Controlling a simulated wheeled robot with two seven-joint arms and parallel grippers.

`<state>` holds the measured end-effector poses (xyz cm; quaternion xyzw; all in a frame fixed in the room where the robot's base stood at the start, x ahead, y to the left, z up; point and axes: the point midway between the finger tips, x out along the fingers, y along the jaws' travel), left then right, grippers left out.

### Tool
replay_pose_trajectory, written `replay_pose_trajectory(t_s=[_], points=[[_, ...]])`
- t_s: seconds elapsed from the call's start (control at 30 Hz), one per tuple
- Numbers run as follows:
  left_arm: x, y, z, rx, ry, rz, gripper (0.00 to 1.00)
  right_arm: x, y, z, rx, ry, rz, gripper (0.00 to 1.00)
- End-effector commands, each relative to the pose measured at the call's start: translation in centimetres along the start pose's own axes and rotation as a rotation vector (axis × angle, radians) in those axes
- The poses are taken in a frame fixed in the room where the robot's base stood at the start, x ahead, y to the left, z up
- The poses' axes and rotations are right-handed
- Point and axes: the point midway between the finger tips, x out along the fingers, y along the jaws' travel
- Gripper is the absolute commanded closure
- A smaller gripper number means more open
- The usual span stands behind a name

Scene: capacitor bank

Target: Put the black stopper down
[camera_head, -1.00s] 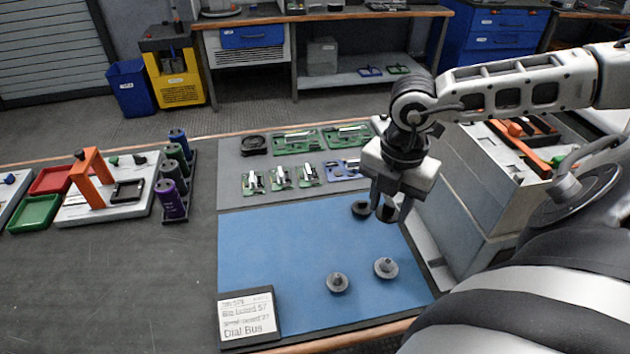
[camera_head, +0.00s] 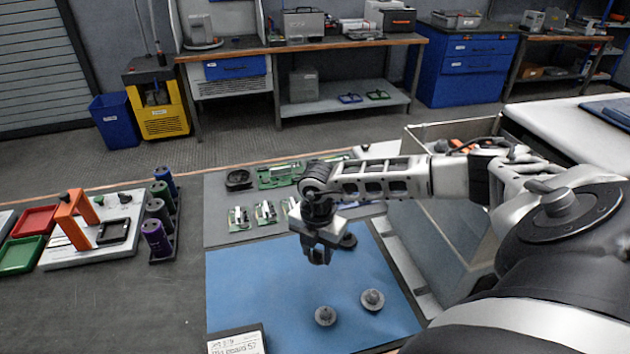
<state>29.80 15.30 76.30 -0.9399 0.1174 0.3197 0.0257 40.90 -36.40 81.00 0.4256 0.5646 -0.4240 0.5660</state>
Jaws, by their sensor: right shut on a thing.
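My right gripper (camera_head: 319,260) is over the blue mat (camera_head: 258,290), fingers pointing down. It is shut on a small dark thing, probably the black stopper, mostly hidden between the fingers. I cannot tell whether this touches the mat. Another dark round stopper (camera_head: 348,241) shows just behind and right of the gripper, partly covered by it. Two grey stoppers, one at the front (camera_head: 325,316) and one to its right (camera_head: 372,299), stand on the mat nearer to me. My left gripper is not in view.
Green circuit boards (camera_head: 265,212) and a black ring (camera_head: 239,179) lie on the grey mat behind. A label sign (camera_head: 236,342) stands at the front left. A rack of coloured cylinders (camera_head: 158,240) is to the left. The blue mat's left part is clear.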

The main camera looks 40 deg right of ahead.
Motion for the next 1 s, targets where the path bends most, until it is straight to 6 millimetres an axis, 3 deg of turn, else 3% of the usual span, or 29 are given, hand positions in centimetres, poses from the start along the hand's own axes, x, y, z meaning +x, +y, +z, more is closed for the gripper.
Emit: replay_pose_trajectory(t_s=[0.37, 0.77, 0.8, 0.87, 1.0], points=[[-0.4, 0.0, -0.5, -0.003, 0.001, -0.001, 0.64, 3.7, 0.6, 0.2, -0.001, -0.001, -0.002, 0.83], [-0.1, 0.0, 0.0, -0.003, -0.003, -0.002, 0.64, 4.4, 0.6, 0.2, 0.000, 0.000, -0.001, 0.83], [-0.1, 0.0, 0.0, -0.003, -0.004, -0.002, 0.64, 4.3, 0.6, 0.2, 0.000, 0.000, -0.001, 0.56], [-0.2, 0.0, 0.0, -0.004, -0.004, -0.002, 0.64, 4.3, 0.6, 0.2, -0.001, 0.000, -0.001, 0.40], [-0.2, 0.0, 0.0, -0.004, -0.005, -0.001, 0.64, 4.3, 0.6, 0.2, 0.000, 0.000, -0.001, 0.40]])
